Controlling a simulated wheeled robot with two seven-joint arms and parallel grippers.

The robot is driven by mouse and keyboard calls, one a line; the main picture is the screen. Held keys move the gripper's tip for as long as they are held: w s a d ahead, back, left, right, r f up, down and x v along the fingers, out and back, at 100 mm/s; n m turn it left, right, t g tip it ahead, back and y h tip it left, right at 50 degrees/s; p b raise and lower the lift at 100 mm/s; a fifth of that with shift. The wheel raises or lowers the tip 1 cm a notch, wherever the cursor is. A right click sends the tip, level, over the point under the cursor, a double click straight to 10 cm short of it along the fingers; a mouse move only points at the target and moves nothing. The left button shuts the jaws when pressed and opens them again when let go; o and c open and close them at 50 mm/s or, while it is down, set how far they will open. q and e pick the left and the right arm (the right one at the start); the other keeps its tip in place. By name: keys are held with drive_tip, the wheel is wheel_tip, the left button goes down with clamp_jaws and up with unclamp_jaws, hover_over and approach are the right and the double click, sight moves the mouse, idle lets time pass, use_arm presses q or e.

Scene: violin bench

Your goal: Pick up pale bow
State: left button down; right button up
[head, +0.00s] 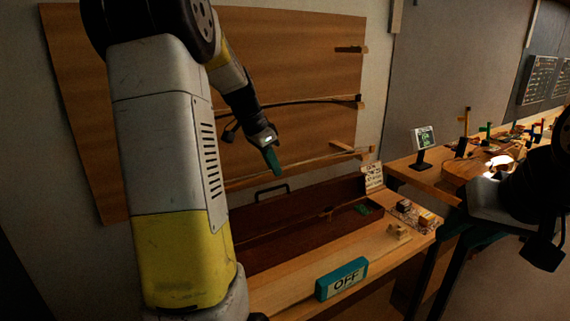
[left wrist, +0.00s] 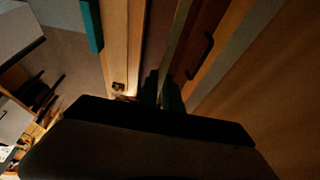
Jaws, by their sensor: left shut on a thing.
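The pale bow (head: 318,160) is a long thin stick lying across the lower part of the wooden wall board, its right end near a small wooden peg. My left gripper (head: 273,161), with dark green fingers, is at the bow left of its middle and shut on it. In the left wrist view the bow (left wrist: 177,45) runs as a pale strip up from between the fingers (left wrist: 163,92). The fingers hide the gripped part. My right gripper (head: 544,252) is dark, at the right edge, away from the bow; its jaws are unclear.
A darker bow (head: 310,101) hangs above on the wall board (head: 290,55). Below, an open dark red case (head: 290,235) lies on the bench. A teal OFF block (head: 341,279) and small boxes (head: 415,213) stand on the bench. A small screen (head: 424,139) stands on the right table.

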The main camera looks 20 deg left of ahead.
use_arm(q)
drive_tip(key=s+d, duration=0.9)
drive_tip(key=d, duration=0.1)
drive_tip(key=shift+d, duration=0.1)
idle(0.6)
